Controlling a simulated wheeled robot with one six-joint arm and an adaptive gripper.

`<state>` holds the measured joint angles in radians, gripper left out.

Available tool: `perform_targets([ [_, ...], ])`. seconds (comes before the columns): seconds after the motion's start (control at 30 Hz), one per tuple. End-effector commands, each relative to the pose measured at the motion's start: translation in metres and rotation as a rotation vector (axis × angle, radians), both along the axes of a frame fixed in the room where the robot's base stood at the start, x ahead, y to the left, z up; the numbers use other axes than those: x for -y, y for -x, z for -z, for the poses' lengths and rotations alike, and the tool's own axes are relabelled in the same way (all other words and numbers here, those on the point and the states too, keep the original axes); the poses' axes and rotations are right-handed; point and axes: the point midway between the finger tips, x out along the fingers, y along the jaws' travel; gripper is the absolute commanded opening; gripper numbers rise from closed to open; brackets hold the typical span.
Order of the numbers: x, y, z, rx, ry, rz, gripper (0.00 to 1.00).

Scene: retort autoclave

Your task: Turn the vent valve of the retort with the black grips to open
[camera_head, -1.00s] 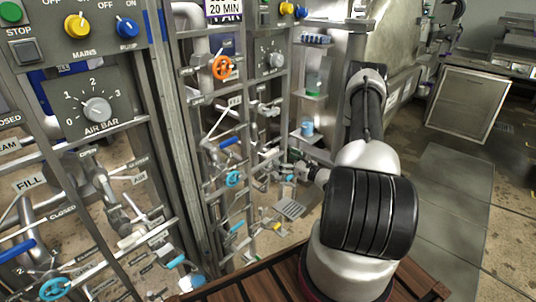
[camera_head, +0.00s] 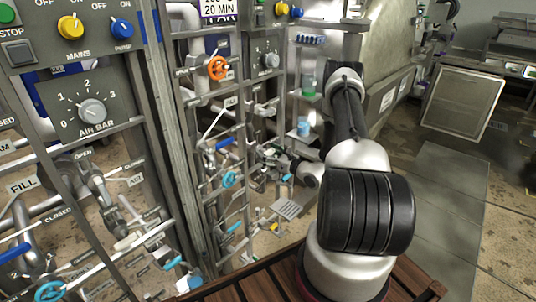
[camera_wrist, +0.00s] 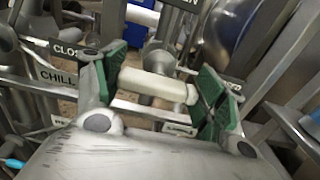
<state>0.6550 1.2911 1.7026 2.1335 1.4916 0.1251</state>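My gripper (camera_wrist: 160,80) has green-padded fingers and is spread wide open. A cream lever grip (camera_wrist: 155,86) lies across the gap, its ends close to both pads; I cannot tell whether they touch. A grey metal stem (camera_wrist: 160,58) stands behind it. In the head view my gripper (camera_head: 275,160) is small among the pipes at the second panel, right of a blue lever (camera_head: 225,143). I cannot make out black grips or a readable vent label, so I cannot tell which valve is the vent valve.
A plate reading CHILL (camera_wrist: 57,79) is left of the fingers in the wrist view. Metal rails and pipes crowd around them. An orange handwheel (camera_head: 217,68) and a light-blue handwheel (camera_head: 230,179) are on the panel to the left. Open floor (camera_head: 440,200) lies to the right.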

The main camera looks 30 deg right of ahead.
Motion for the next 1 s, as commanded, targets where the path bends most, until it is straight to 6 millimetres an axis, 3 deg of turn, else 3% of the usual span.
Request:
perform_targets([
  [0.37,-0.0002,0.0002,0.0,0.015,0.042,0.0,0.47],
  [1.0,-0.0017,0.0008,0.0005,0.148,0.409,0.0,0.47],
])
